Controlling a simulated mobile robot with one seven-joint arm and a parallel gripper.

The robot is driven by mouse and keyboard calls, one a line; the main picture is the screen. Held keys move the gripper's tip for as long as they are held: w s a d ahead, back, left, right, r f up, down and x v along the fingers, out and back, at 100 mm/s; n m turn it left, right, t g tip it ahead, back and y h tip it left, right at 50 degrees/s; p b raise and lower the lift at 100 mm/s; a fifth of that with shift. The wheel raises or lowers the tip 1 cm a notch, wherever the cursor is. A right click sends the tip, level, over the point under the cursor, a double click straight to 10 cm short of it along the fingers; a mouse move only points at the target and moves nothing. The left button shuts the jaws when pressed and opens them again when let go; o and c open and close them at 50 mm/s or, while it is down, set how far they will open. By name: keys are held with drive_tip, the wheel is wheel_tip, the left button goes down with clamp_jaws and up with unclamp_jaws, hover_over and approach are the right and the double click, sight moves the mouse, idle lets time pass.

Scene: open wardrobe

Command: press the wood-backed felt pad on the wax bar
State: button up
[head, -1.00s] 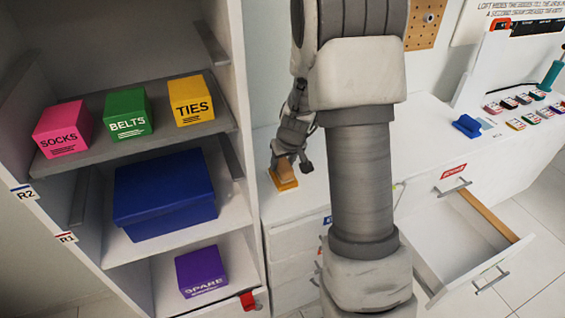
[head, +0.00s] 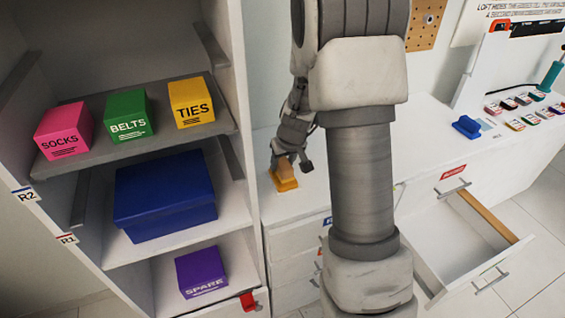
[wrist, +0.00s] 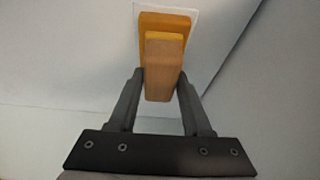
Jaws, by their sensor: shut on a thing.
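The wood-backed felt pad (wrist: 162,68) is a tan wooden block between the two fingers of my gripper (wrist: 162,88). In the head view the pad (head: 284,171) is seen from the side, with my gripper (head: 290,158) shut on it from above. The wax bar (head: 284,184) is an orange-yellow slab on the white counter, directly under the pad. In the wrist view the wax bar (wrist: 166,21) shows around the pad's far end, on a white patch. The pad's underside is hidden, so I cannot tell whether it touches the bar.
The open wardrobe (head: 238,100) stands close on the left, holding labelled boxes and a blue box (head: 165,195). A drawer (head: 465,245) stands open at the right. A blue item (head: 466,126) and several small cards lie on the counter's right part.

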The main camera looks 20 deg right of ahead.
sight(283, 161)
drive_tip(key=shift+r+p, duration=1.9)
drive_tip(key=shift+r, duration=1.2)
